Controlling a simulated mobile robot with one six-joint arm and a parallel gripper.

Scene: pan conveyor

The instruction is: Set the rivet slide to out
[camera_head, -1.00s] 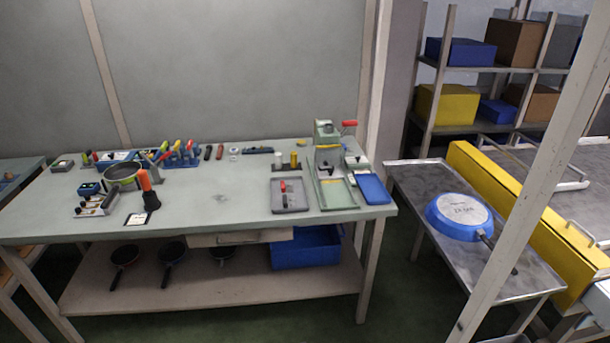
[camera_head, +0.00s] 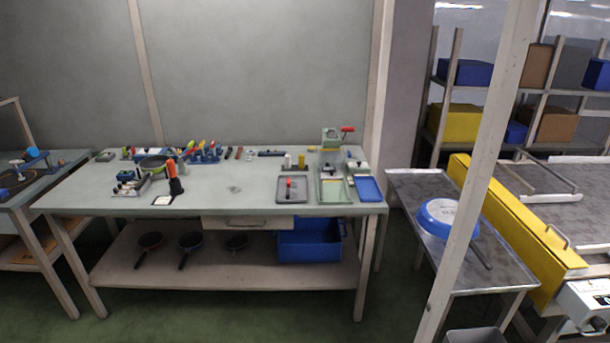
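The workbench (camera_head: 230,200) stands in the middle of the view. At its right end is a small green machine (camera_head: 331,138) with a red-knobbed lever (camera_head: 347,129). In front of it lies a pale green railed piece (camera_head: 333,192), which may be the rivet slide; its in or out setting is too small to tell. To its left is a grey plate (camera_head: 283,197) with a red-topped knob or toggle (camera_head: 290,183). To its right is a blue tray (camera_head: 368,190). My gripper is not in view.
A pan with a blue underside (camera_head: 439,215) lies upside down on the metal side table (camera_head: 405,184). A pale post (camera_head: 478,165) stands in front of it. The yellow-sided conveyor (camera_head: 530,225) is at the right. Green floor (camera_head: 220,315) is clear before the bench.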

